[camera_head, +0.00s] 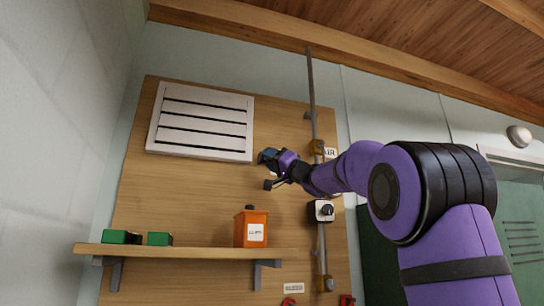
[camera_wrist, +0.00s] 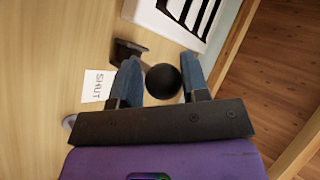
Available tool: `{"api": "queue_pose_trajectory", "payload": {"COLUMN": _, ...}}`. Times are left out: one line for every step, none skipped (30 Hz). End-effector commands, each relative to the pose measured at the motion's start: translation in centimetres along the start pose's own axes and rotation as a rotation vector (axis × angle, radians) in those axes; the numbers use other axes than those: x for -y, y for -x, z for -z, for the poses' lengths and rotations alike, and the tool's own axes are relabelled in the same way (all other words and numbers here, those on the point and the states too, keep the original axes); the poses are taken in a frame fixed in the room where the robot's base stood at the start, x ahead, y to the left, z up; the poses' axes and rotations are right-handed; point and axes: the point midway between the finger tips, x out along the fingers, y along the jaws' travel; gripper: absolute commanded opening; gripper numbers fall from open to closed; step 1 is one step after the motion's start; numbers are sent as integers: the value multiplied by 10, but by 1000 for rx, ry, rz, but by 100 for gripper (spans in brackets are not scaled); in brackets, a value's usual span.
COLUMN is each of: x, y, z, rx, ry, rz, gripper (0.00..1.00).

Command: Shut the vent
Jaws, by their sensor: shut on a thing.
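The vent (camera_head: 201,122) is a white framed panel high on the wooden board, with dark gaps between its white slats. Part of it also shows at the top of the wrist view (camera_wrist: 165,20). My gripper (camera_head: 270,164) is just right of and below the vent's lower right corner. In the wrist view my gripper (camera_wrist: 160,78) has its blue fingers on either side of a round black knob (camera_wrist: 163,81) and is shut on it. A dark bracket (camera_wrist: 128,50) is beside the knob. A white label reading SHUT (camera_wrist: 98,86) is left of the fingers. The knob is hidden in the head view.
A shelf (camera_head: 180,251) below holds an orange container (camera_head: 251,229) and green boxes (camera_head: 122,237). A vertical pipe (camera_head: 312,90) with fittings runs right of my gripper. A black and white switch box (camera_head: 321,211) is below my forearm.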

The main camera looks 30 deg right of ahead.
Motion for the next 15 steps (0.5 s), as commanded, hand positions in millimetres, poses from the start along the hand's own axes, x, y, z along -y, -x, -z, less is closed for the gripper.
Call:
{"api": "queue_pose_trajectory", "payload": {"x": 1, "y": 0, "z": -2, "rx": -11, "ry": 11, "rz": 25, "gripper": 0}}
{"api": "queue_pose_trajectory", "payload": {"x": 0, "y": 0, "z": -3, "rx": -18, "ry": 20, "rz": 37, "gripper": 0}}
{"api": "queue_pose_trajectory", "payload": {"x": -1, "y": 0, "z": -4, "rx": -27, "ry": 32, "rz": 51, "gripper": 0}}
{"api": "queue_pose_trajectory", "payload": {"x": -2, "y": 1, "z": -5, "rx": -34, "ry": 39, "rz": 61, "gripper": 0}}
{"api": "queue_pose_trajectory", "payload": {"x": -3, "y": 1, "z": -6, "rx": -40, "ry": 47, "rz": 71, "gripper": 0}}
{"api": "queue_pose_trajectory", "payload": {"x": -4, "y": 1, "z": -7, "rx": -49, "ry": 55, "rz": 82, "gripper": 0}}
{"api": "queue_pose_trajectory", "payload": {"x": -5, "y": 1, "z": -8, "rx": -53, "ry": 63, "rz": 91, "gripper": 0}}
{"api": "queue_pose_trajectory", "payload": {"x": -6, "y": 2, "z": -8, "rx": -59, "ry": 68, "rz": 99, "gripper": 0}}
{"api": "queue_pose_trajectory", "payload": {"x": -7, "y": 2, "z": -9, "rx": -65, "ry": 76, "rz": 108, "gripper": 0}}
{"api": "queue_pose_trajectory", "payload": {"x": -7, "y": 2, "z": -10, "rx": -69, "ry": 81, "rz": 115, "gripper": 0}}
{"api": "queue_pose_trajectory", "payload": {"x": -8, "y": 2, "z": -10, "rx": -73, "ry": 86, "rz": 122, "gripper": 0}}
{"api": "queue_pose_trajectory", "payload": {"x": -8, "y": 2, "z": -10, "rx": -78, "ry": 91, "rz": 128, "gripper": 0}}
{"api": "queue_pose_trajectory", "payload": {"x": -8, "y": 2, "z": -11, "rx": -80, "ry": 94, "rz": 132, "gripper": 0}}
{"api": "queue_pose_trajectory", "payload": {"x": -9, "y": 2, "z": -11, "rx": -82, "ry": 97, "rz": 136, "gripper": 0}}
{"api": "queue_pose_trajectory", "payload": {"x": -9, "y": 2, "z": -11, "rx": -85, "ry": 101, "rz": 141, "gripper": 0}}
